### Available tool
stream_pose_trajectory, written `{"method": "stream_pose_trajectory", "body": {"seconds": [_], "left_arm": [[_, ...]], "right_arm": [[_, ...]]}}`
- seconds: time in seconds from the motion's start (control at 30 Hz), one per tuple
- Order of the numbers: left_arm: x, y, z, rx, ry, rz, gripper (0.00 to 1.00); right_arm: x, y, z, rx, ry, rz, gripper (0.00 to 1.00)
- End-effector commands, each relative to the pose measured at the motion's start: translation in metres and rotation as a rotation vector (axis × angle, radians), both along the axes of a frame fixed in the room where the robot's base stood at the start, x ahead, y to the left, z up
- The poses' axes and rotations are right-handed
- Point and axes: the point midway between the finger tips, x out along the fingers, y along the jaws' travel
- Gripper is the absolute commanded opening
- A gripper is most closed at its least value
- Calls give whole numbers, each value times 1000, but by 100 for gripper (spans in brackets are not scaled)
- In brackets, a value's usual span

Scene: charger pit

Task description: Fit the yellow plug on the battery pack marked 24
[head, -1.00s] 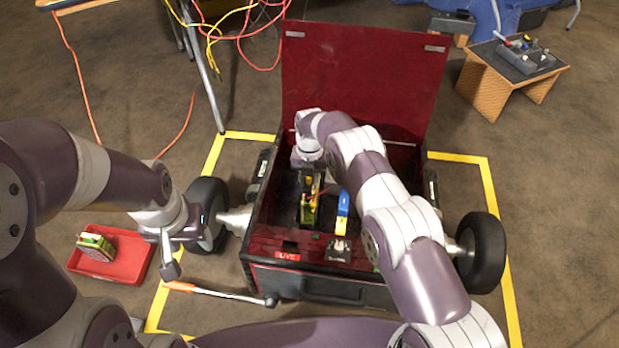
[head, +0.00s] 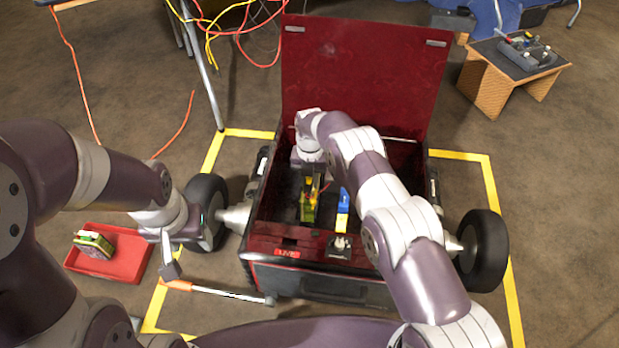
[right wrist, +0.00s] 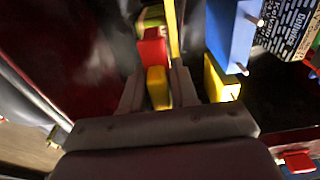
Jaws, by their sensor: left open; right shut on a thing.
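My right gripper (right wrist: 157,92) is inside the open red box and shut on a yellow plug (right wrist: 157,86). A red piece (right wrist: 153,48) lies just beyond the plug, and I cannot tell whether they touch. A green-and-yellow battery pack (head: 308,211) stands in the box near my right gripper (head: 311,184). No number 24 is readable. A blue-and-yellow block (head: 343,208) stands beside it; it also shows in the right wrist view (right wrist: 232,35). Another green pack (head: 94,244) lies in the red tray. My left gripper (head: 171,268) is open and empty outside the box.
The red tray (head: 120,268) is on the floor at left. The box's raised lid (head: 360,75) stands behind my right arm. An orange-handled rod (head: 225,292) runs at the box's front left. Wheels (head: 481,250) flank the box. A small wooden stand (head: 487,92) is at back right.

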Motion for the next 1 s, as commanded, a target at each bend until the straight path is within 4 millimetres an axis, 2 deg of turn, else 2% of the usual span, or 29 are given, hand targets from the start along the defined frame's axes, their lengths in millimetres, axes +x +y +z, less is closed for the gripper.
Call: {"method": "stream_pose_trajectory", "body": {"seconds": [0.73, 0.77, 0.8, 0.83, 1.0], "left_arm": [[0, 0, -16, 0, 0, 0, 54], [0, 0, -14, 0, 0, 0, 54], [0, 0, -14, 0, 0, 0, 54], [0, 0, -14, 0, 0, 0, 54], [0, 0, -14, 0, 0, 0, 54]], "right_arm": [[0, 0, -16, 0, 0, 0, 0], [0, 0, -15, 0, 0, 0, 38], [0, 0, -15, 0, 0, 0, 51], [0, 0, -15, 0, 0, 0, 58], [0, 0, -15, 0, 0, 0, 58]]}}
